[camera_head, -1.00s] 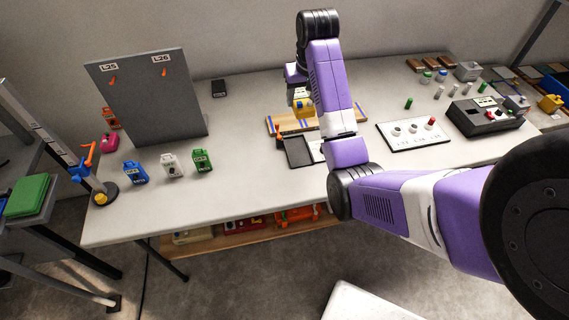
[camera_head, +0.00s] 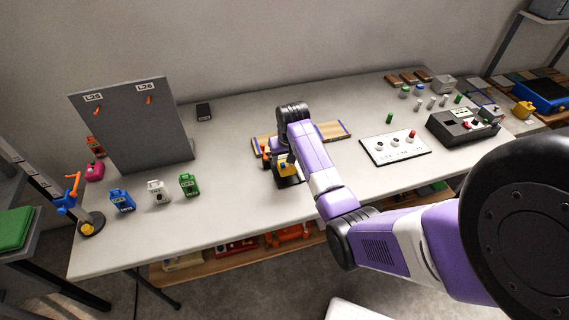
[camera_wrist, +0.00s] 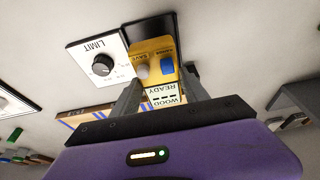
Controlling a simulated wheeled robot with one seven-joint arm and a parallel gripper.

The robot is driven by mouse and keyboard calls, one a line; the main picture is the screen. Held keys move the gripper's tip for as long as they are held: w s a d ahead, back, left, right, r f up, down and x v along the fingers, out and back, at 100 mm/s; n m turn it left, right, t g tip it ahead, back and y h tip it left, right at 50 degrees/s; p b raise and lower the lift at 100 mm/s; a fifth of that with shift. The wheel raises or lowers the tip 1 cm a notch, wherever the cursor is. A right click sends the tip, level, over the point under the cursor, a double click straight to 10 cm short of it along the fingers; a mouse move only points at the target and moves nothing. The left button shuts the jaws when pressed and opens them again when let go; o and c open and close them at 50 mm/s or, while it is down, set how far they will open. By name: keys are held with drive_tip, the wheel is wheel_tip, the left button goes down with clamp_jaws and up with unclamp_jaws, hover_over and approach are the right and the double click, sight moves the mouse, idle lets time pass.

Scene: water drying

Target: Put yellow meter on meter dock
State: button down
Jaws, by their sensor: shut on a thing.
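The yellow meter (camera_wrist: 150,52) has a grey knob, a blue button and a display reading "WOOD READY". My gripper (camera_wrist: 160,88) is shut on it, with a finger on each side. In the head view the meter (camera_head: 288,170) is low over the table's front middle, below my gripper (camera_head: 282,162). The dark meter dock (camera_wrist: 133,36) shows just beyond the meter in the wrist view, beside a white panel with a "LIMIT" knob (camera_wrist: 101,66). The meter overlaps much of the dock; I cannot tell whether they touch. My arm hides most of the dock in the head view.
A wooden board (camera_head: 330,131) lies behind the gripper. A white panel with knobs (camera_head: 395,147) and a dark control box (camera_head: 462,128) are to the right. Blue (camera_head: 122,201), white (camera_head: 157,192) and green (camera_head: 188,184) meters stand left. A grey upright board (camera_head: 135,125) is behind them.

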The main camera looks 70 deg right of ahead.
drive_tip(key=shift+f, duration=1.45)
drive_tip(key=shift+f, duration=0.15)
drive_tip(key=c, duration=0.6)
unclamp_jaws()
